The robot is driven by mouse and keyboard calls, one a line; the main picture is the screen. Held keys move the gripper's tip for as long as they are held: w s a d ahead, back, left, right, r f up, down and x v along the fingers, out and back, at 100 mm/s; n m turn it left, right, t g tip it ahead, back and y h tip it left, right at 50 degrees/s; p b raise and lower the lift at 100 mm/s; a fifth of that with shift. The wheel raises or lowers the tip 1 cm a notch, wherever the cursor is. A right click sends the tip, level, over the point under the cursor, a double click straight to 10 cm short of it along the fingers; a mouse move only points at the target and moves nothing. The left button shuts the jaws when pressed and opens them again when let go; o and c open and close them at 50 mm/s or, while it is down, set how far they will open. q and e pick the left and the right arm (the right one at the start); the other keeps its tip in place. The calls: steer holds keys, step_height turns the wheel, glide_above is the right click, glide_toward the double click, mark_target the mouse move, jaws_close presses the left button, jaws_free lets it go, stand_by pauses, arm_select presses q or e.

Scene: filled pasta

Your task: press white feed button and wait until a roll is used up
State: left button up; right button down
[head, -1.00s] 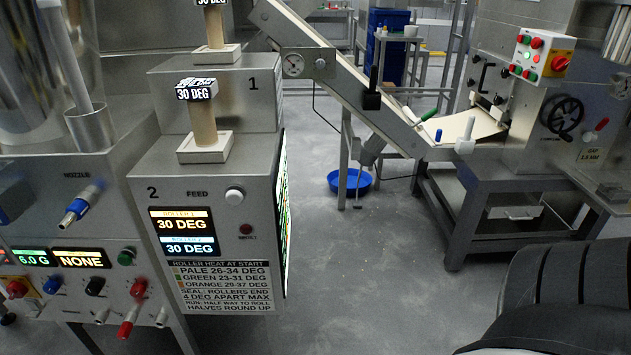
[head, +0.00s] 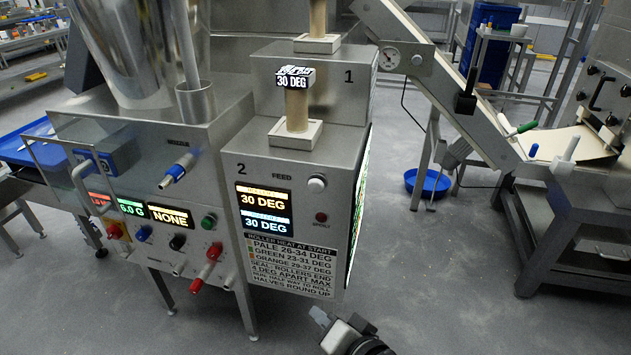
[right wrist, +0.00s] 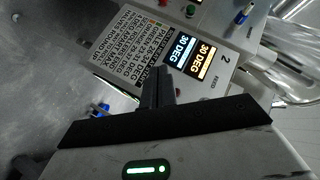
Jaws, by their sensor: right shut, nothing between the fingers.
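The white feed button (head: 317,184) is a round knob beside the word FEED on the steel unit marked 2. Left of and below it, a display (head: 264,208) shows 30 DEG twice, in orange and blue. A tan roll (head: 296,110) stands upright in a white square holder on this unit, labelled 30 DEG. Another roll (head: 318,18) stands on the unit marked 1 behind. My right gripper (head: 320,315) is shut and empty, below the unit and clear of the button. Its fingers (right wrist: 158,88) show against the panel in the right wrist view. My left gripper is out of view.
A placard (head: 290,268) listing roller heats is below the display. A dark red button (head: 321,217) is below the feed button. Left, a steel panel carries coloured knobs and a nozzle (head: 178,168). A sloping conveyor (head: 440,90) and blue bowl (head: 428,183) stand right, with open floor between.

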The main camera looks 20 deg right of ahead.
mark_target(316, 187)
arm_select(q)
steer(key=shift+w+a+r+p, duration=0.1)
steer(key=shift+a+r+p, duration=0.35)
steer(key=shift+p, duration=0.6)
arm_select(e)
steer(key=w+r+m+t, duration=0.3)
steer(key=w+r+m, duration=0.7)
steer(key=m, duration=0.5)
step_height(316, 187, up, 2)
steer(key=shift+a+t, duration=0.2)
steer(key=shift+t, duration=0.1)
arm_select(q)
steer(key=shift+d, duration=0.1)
arm_select(e)
steer(key=shift+w+d, duration=0.1)
arm_select(q)
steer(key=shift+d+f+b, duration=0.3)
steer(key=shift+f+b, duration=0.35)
steer(key=shift+b, duration=1.15)
arm_select(e)
steer(key=w+d, duration=0.4)
steer(key=w, duration=0.3)
steer(key=shift+d, duration=0.4)
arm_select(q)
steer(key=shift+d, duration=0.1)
